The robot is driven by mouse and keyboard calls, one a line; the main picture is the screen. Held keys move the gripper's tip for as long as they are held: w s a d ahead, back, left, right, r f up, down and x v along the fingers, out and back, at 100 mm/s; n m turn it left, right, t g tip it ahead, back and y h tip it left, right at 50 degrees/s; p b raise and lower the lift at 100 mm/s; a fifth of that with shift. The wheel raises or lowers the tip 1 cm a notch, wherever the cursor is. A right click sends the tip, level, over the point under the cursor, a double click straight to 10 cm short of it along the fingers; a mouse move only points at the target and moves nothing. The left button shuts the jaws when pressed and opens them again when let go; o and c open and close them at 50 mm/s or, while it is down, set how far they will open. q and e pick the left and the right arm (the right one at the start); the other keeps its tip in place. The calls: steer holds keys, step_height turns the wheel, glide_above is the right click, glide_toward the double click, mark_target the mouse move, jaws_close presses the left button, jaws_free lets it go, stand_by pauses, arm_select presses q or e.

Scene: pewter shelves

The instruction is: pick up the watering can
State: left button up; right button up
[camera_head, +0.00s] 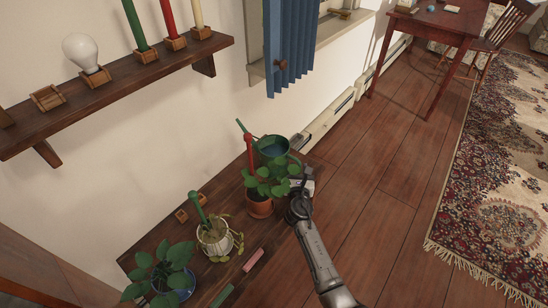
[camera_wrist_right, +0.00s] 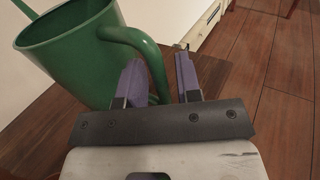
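The green watering can (camera_head: 272,146) stands at the far right end of the low wooden bench, partly hidden by a potted plant. In the right wrist view the can (camera_wrist_right: 68,58) fills the upper left, with its handle (camera_wrist_right: 138,40) curving towards my fingers. My right gripper (camera_head: 297,184) is beside the can. In its wrist view the gripper (camera_wrist_right: 158,66) is open, and part of the handle shows between the two purple fingers. I cannot tell whether the fingers touch it. My left gripper is not in view.
The leafy plant in a terracotta pot (camera_head: 260,207) stands close in front of the can, near my right gripper. Two more potted plants (camera_head: 214,238) (camera_head: 171,281) stand along the bench (camera_head: 150,240). A wall shelf (camera_head: 110,88) holds a bulb and candles. The floor (camera_head: 370,215) at right is clear.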

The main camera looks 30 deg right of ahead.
jaws_close()
stand_by(1.0)
steer(key=shift+r, duration=0.15)
